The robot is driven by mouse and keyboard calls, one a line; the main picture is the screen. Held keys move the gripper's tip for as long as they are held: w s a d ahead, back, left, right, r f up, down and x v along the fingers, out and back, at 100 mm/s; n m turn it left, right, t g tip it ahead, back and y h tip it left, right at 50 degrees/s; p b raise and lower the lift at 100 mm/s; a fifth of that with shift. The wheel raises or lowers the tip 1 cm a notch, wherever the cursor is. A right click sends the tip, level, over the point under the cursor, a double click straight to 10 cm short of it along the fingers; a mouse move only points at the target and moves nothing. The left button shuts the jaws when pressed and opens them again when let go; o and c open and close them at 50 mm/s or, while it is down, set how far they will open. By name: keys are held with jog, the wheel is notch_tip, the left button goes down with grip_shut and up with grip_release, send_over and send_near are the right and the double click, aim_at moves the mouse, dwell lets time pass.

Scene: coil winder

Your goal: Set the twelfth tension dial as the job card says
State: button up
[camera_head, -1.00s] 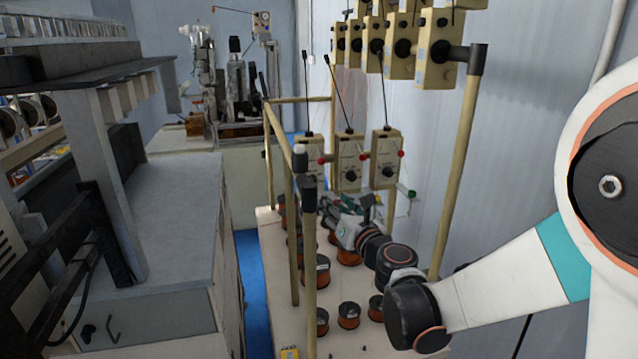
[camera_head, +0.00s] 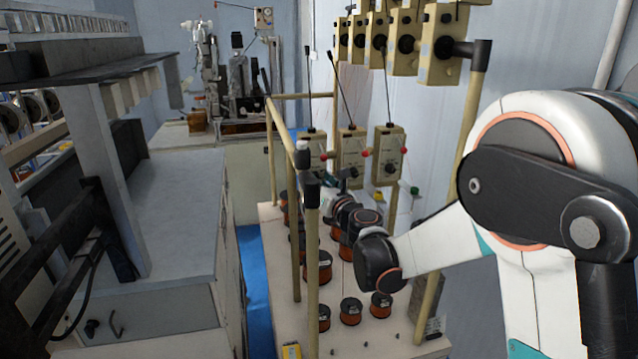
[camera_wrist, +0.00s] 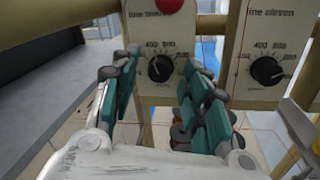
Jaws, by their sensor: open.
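In the wrist view the tension box whose label starts "line twe" (camera_wrist: 148,88) hangs ahead, its label partly covered by a red ball (camera_wrist: 169,5). Its black dial (camera_wrist: 161,68) has a printed scale; 400 and 600 seem readable. The dial's white pointer mark is too small to read surely. My gripper (camera_wrist: 161,84) is open, its green-padded fingers left and right of the dial with gaps showing. I cannot tell how deep they reach. In the head view my gripper is small and partly hidden before the boxes. I cannot pick out the job card.
The line eleven box (camera_wrist: 266,45) with its dial (camera_wrist: 268,71) is close to the right. A tan post frame (camera_head: 312,250) stands around the boxes. Copper spools (camera_head: 350,311) stand on the bench below. A grey cabinet (camera_head: 180,215) is at left.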

grip_shut()
jog(key=shift+f+m+b, duration=0.1)
jog(key=shift+m+b, duration=0.2)
jog(key=shift+a+f+m+t+h+b, duration=0.1)
jog(key=shift+m+t+b, duration=0.2)
jog(key=shift+m+b, duration=1.2)
jog(key=shift+d+m+t+h+b, duration=0.1)
jog(key=shift+m+t+b, duration=0.3)
jog(key=shift+m, duration=2.05)
jog(key=shift+a+f+m+t+h+b, duration=0.1)
jog(key=shift+m+t+b, duration=0.1)
jog(key=shift+m+b, duration=1.3)
jog(key=shift+r+m+p, duration=0.1)
jog(key=shift+m+p, duration=0.35)
jog(key=shift+m, duration=0.2)
grip_release()
